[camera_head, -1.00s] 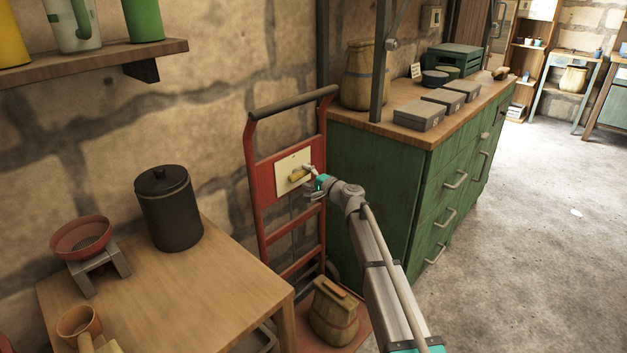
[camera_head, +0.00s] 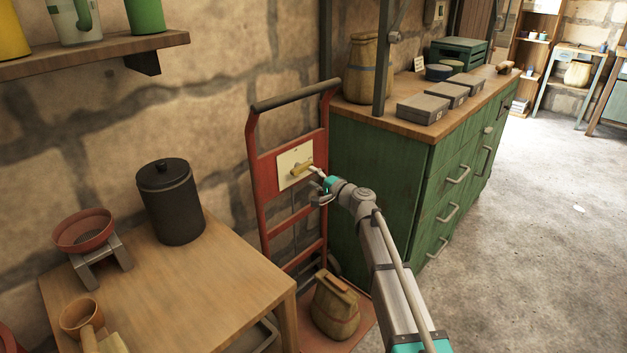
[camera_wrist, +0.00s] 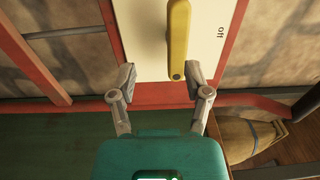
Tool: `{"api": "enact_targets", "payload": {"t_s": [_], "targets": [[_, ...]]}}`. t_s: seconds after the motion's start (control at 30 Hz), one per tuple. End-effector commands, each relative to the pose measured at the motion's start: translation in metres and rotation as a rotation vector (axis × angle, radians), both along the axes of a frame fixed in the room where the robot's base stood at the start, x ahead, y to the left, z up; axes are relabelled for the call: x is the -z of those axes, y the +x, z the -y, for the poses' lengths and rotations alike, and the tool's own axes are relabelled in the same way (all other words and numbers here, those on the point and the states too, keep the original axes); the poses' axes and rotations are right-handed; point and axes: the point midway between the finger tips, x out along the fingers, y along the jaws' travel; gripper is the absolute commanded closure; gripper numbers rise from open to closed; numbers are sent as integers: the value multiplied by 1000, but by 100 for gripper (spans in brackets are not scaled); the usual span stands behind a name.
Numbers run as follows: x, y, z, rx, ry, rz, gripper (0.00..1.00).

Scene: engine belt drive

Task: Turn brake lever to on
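The brake lever is a yellow handle (camera_head: 301,169) on a pale plate (camera_head: 288,173) fixed to a red hand-truck frame (camera_head: 258,190). In the wrist view the lever (camera_wrist: 178,38) runs up and down, with its lower end near my fingertips. The word "off" shows on the plate (camera_wrist: 208,50) to the right of the lever. My gripper (camera_wrist: 160,82) is open, with one finger on each side below the lever's end. The lever's end sits nearer the right finger. In the head view my gripper (camera_head: 321,190) is just right of the plate; the gap to the lever is hard to judge.
A green cabinet (camera_head: 390,180) stands close to the right of the hand truck, with grey boxes on top. A wooden table (camera_head: 180,290) with a black canister (camera_head: 170,202) is at the left. A sack (camera_head: 335,308) sits on the hand truck's base. Open floor lies at the right.

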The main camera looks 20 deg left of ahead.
Motion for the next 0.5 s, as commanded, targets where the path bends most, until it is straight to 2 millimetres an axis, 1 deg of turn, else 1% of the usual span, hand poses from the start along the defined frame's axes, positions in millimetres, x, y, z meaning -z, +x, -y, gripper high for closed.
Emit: {"api": "enact_targets", "payload": {"t_s": [0.5], "targets": [[-1, -10, 23, -1, 1, -1, 37]]}}
